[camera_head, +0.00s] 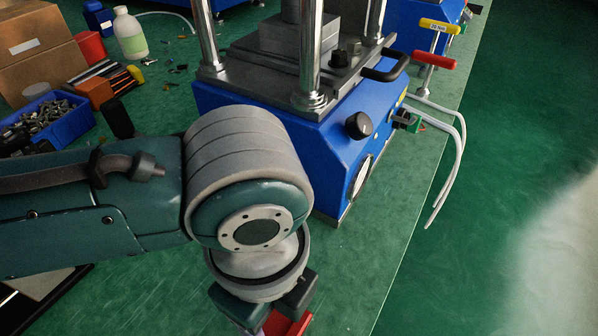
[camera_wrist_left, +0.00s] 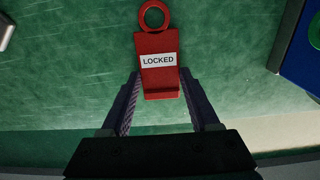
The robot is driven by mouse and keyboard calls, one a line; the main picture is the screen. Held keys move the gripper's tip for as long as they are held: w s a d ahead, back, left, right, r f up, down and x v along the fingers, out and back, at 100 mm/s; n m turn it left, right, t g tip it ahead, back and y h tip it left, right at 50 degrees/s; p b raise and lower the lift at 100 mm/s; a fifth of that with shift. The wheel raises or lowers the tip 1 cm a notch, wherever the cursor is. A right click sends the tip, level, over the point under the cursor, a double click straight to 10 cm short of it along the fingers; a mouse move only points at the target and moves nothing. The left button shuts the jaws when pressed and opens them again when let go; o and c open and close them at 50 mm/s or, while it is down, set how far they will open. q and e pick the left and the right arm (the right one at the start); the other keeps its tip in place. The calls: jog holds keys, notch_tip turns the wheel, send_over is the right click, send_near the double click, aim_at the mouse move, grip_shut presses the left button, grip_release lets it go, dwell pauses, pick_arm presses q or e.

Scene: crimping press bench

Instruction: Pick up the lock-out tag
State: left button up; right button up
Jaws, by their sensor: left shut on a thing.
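The lock-out tag (camera_wrist_left: 160,45) is red, with a ring at its far end and a white label reading "LOCKED". In the left wrist view it sits between the fingertips of my left gripper (camera_wrist_left: 159,80), which is shut on its near end. In the head view only part of the red tag (camera_head: 290,325) shows at the bottom edge, by my left gripper (camera_head: 265,312); my arm hides much of that area. I cannot tell whether the tag touches the green bench. My right gripper is in neither view.
The blue crimping press (camera_head: 310,145) stands just behind my left arm. A blue bin of metal parts (camera_head: 75,122), cardboard boxes (camera_head: 40,45) and a white bottle (camera_head: 129,35) are at the left. The bench (camera_head: 385,230) is clear right of the gripper, up to its edge.

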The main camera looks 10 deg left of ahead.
aim_at(275, 317)
pick_arm(q)
jog(key=c, duration=0.5)
jog(key=shift+o, duration=0.2)
jog(key=shift+r+p, duration=0.3)
jog(key=shift+r, duration=0.35)
notch_tip(275, 317, up, 19)
jog(key=p, duration=0.5)
